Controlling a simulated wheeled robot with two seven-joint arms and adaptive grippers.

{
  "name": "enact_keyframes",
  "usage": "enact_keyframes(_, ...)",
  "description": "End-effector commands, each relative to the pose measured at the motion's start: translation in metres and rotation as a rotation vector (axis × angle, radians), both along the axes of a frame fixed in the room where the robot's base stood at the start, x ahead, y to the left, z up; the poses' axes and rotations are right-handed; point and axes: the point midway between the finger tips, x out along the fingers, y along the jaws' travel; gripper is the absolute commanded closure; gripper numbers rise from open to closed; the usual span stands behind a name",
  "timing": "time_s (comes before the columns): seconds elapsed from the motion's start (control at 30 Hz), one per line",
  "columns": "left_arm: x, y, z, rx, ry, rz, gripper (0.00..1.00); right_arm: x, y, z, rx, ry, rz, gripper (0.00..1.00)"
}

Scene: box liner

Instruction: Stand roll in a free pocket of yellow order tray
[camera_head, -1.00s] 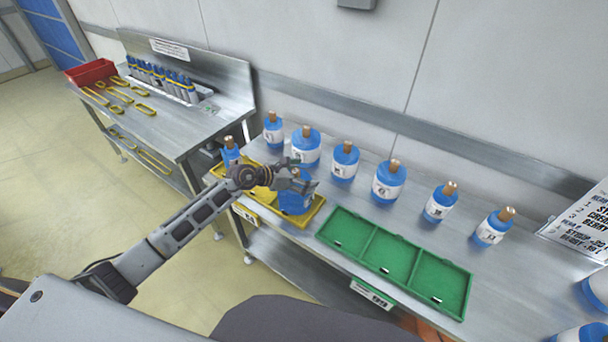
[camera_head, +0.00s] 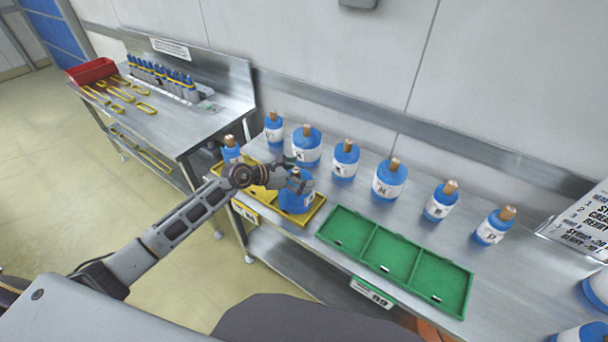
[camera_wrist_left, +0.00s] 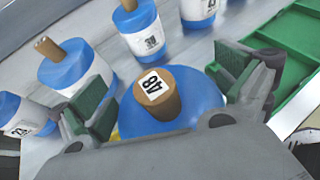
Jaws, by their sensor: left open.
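The yellow order tray (camera_head: 317,216) lies on the bench at the left of the green tray. A blue roll with a wooden core (camera_head: 231,152) stands in its left end. Another blue roll (camera_head: 295,200) stands upright in its right end. My left gripper (camera_head: 295,172) is over this second roll, with its fingers open on either side of the core. My arm hides much of the tray's middle. My right gripper is out of view.
An empty green tray (camera_head: 361,255) with three pockets lies to the right. Several blue rolls stand in a row behind, such as this large one (camera_head: 389,180). A second bench (camera_head: 165,122) with bottles and a red bin (camera_head: 91,71) is at the left.

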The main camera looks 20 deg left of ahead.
Motion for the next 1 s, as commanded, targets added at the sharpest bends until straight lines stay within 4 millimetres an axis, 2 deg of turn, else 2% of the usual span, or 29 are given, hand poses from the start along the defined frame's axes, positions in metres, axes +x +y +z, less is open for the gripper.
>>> enact_keyframes(1.0, -0.058, 0.060, 0.039, 0.002, 0.001, 0.001, 0.00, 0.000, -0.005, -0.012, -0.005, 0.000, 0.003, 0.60)
